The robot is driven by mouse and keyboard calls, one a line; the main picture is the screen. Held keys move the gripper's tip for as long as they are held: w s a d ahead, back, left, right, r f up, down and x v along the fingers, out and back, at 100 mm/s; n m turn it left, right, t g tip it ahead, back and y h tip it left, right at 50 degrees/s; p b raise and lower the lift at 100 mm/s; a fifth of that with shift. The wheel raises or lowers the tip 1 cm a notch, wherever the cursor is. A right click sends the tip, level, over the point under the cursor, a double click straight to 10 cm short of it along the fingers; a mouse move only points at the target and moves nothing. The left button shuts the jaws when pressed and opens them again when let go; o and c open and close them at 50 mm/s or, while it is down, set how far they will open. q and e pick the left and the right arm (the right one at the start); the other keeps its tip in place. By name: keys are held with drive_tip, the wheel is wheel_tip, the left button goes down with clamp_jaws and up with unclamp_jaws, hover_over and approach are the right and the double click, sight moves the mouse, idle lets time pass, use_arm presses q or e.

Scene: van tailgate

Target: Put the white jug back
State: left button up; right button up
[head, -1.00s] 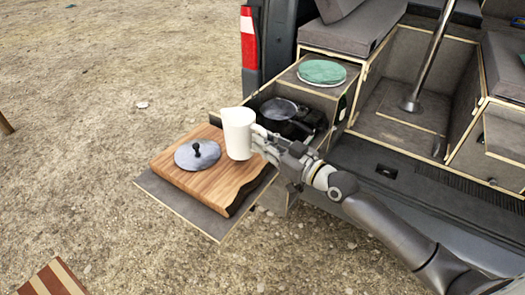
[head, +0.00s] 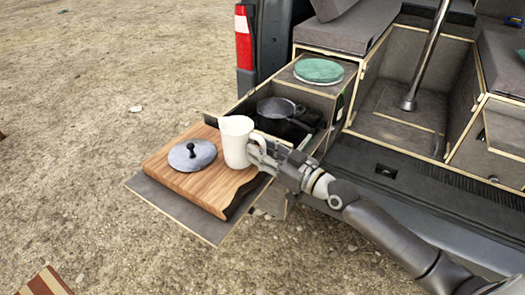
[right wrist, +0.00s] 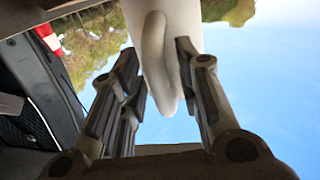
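The white jug (head: 236,142) stands upright on the wooden board (head: 225,194), with its handle toward the right. My right gripper (head: 257,152) is at the handle. In the right wrist view the handle (right wrist: 158,65) hangs between the two fingers (right wrist: 160,80), with narrow gaps on both sides, so the fingers look open around it. The jug's body fills the top of that view and its rim is out of frame. My left gripper is not in view.
A grey lid with a black knob (head: 192,154) lies on the board left of the jug. Behind stands a dark pan (head: 277,108) in the pull-out drawer. A green round item (head: 319,71) sits on the cabinet top. Bare ground lies to the left.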

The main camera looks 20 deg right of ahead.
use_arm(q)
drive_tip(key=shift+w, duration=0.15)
use_arm(e)
drive_tip(key=shift+r, duration=0.2)
use_arm(q)
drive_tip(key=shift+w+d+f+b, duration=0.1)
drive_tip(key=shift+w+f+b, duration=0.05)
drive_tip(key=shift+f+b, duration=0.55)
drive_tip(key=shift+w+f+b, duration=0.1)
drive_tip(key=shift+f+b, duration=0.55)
drive_tip(key=shift+b, duration=0.05)
use_arm(e)
drive_tip(key=v, duration=1.2)
